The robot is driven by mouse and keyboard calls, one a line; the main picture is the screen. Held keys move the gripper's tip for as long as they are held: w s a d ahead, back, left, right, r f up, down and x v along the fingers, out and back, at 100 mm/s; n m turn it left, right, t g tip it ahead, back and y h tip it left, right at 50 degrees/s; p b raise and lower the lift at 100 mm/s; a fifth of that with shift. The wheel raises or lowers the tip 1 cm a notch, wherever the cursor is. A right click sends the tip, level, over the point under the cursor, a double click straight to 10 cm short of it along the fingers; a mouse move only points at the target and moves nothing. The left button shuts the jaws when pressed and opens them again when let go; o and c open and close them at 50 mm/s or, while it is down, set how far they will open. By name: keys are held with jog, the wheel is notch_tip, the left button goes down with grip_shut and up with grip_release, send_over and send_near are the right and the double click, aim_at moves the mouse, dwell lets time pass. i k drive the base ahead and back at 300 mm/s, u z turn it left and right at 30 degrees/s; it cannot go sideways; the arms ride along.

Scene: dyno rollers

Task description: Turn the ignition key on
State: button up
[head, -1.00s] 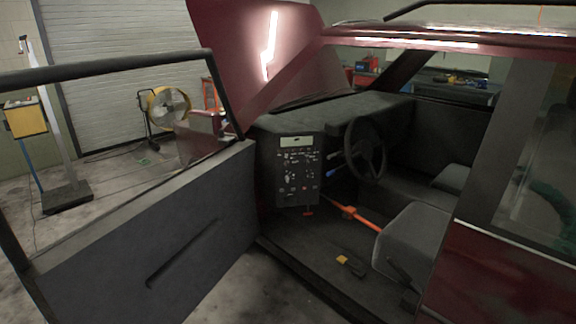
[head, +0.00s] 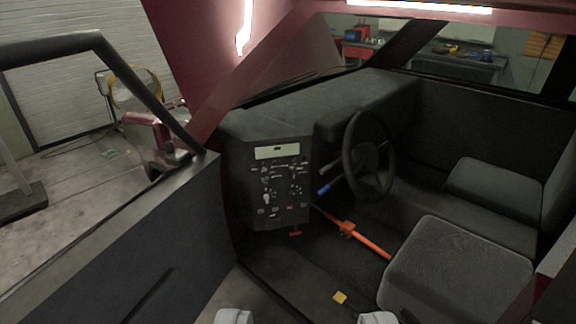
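The inside of a dark red car shows through its open door. A dark control panel (head: 248,205) with a pale display, knobs and switches faces me left of the steering wheel (head: 347,158). No ignition key can be made out for certain; the small parts on the panel are too small to tell apart. A blue-tipped stalk (head: 323,190) sticks out between panel and wheel. My gripper (head: 305,317) shows only as two pale fingertips at the bottom edge, wide apart with nothing seen between them. It is well short of the panel.
The open door (head: 130,245) fills the left. A grey seat (head: 455,272) stands at the lower right. An orange bar (head: 362,237) runs from below the wheel toward the seat. A yellow piece (head: 339,297) lies on the floor. The doorway ahead is free.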

aim_at(265, 179)
jog(key=z, duration=0.3)
jog(key=i, duration=1.6)
jog(key=z, duration=0.3)
